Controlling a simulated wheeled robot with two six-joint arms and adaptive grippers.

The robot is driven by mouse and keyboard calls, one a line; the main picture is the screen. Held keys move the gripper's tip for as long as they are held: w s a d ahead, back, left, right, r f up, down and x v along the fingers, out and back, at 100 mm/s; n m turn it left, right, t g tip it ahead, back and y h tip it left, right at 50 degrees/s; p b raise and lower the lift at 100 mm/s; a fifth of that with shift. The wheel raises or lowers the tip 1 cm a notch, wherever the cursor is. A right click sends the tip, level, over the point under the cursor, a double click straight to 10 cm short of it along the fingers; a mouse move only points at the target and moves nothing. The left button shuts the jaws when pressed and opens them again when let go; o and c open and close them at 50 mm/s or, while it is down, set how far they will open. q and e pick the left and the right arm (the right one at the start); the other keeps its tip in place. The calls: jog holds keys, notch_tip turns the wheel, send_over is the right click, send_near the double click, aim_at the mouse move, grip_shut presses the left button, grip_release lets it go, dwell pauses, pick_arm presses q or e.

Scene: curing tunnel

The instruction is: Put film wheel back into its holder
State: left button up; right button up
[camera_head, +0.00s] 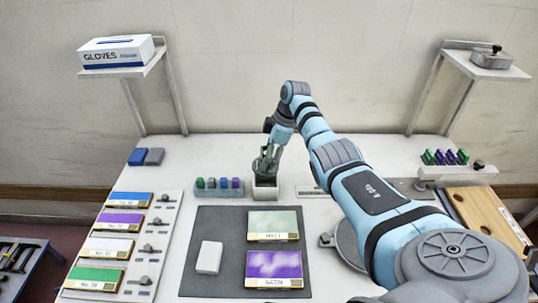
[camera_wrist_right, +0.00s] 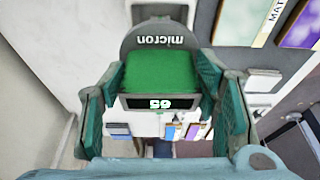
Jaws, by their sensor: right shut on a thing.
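The film wheel (camera_wrist_right: 160,72) fills the middle of the right wrist view. It has a grey rounded top reading "micron", a green block and a small panel with digits. My right gripper (camera_head: 265,165) is shut on it, with a green pad on each side of the block. My left gripper is not in view.
A rack of coloured pieces (camera_head: 219,188) stands close left of the holder. A dark mat (camera_head: 224,286) in front holds two panels and a white block (camera_head: 209,257). Sample cards with small levers line the left. My right arm covers much of the right side.

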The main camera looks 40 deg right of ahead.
jog(key=shift+f+b, duration=1.8)
jog(key=shift+f, duration=0.75)
jog(key=o, duration=1.4)
jog(key=shift+c, duration=0.2)
jog(key=shift+o, duration=0.5)
jog(key=shift+o, duration=1.4)
